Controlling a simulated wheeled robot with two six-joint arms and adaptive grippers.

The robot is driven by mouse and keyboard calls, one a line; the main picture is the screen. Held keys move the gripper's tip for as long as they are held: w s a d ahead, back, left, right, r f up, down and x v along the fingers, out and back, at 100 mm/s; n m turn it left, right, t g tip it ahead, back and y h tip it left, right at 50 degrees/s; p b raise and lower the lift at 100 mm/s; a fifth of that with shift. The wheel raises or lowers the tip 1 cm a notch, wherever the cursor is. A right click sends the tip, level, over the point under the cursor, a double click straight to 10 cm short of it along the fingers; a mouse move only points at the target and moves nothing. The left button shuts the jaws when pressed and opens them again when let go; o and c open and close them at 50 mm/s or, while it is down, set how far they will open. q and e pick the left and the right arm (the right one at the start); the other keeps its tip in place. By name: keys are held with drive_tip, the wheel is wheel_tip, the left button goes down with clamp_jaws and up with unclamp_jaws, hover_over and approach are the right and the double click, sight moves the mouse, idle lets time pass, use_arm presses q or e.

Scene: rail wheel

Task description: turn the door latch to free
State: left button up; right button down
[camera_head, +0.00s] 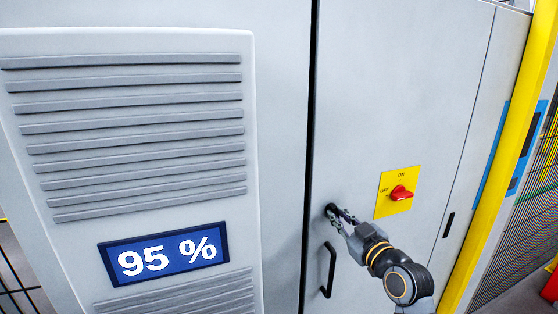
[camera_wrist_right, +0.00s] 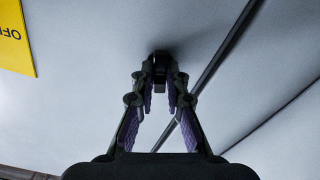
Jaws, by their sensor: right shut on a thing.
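The door latch (camera_head: 331,209) is a small dark knob on the grey cabinet door (camera_head: 385,100), just right of the vertical door seam. My right gripper (camera_head: 343,217) reaches it from the lower right and is shut on it, covering most of it. In the right wrist view the dark latch (camera_wrist_right: 160,62) sits between the fingertips of the right gripper (camera_wrist_right: 160,78), against the door face. Which way the latch is turned cannot be told. My left gripper is not in view.
A yellow plate with a red rotary switch (camera_head: 401,193) marked ON and OFF is close above my right gripper. A black door handle (camera_head: 328,271) is below the latch. A yellow post (camera_head: 505,165) and mesh fence (camera_head: 510,235) stand at right. A panel reading 95 % (camera_head: 164,258) fills the left.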

drive_tip(key=m+p, duration=0.3)
drive_tip(key=shift+r+m, duration=0.1)
drive_tip(key=shift+m, duration=0.3)
drive_tip(key=c, duration=1.2)
unclamp_jaws()
drive_tip(key=p+v, duration=0.1)
drive_tip(key=v, duration=0.6)
